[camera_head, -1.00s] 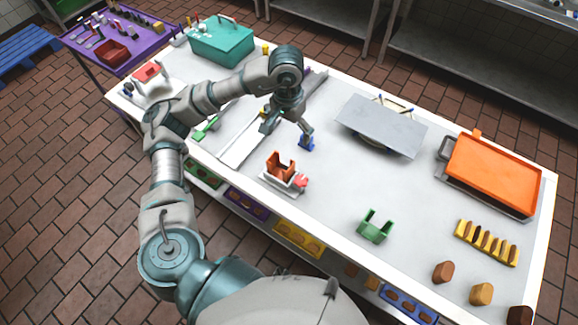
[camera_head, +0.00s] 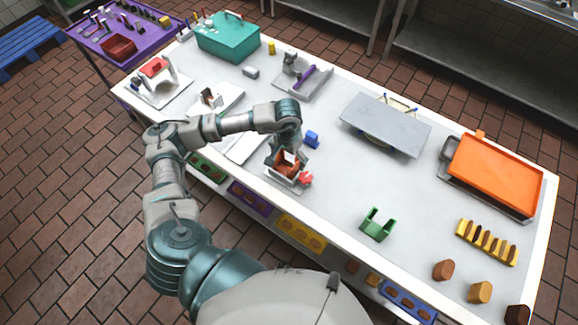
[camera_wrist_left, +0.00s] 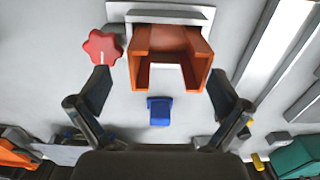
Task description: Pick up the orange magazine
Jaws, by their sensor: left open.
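The orange magazine (camera_head: 286,166) is an open-sided, U-shaped holder on a small white base with a red star-shaped knob (camera_head: 305,179), near the table's front edge. In the left wrist view the magazine (camera_wrist_left: 142,70) shows with its open side towards my gripper, and the red knob (camera_wrist_left: 102,47) is at its left. My left gripper (camera_head: 287,157) is above and close to the magazine in the head view. In the left wrist view its two fingers (camera_wrist_left: 160,92) are spread wide, one on each side of the magazine, with nothing held. My right gripper is not seen.
A green holder (camera_head: 377,224) is to the right. A grey plate (camera_head: 386,124) and an orange tray (camera_head: 495,174) stand farther right. The table (camera_head: 340,200) is clear between magazine and green holder.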

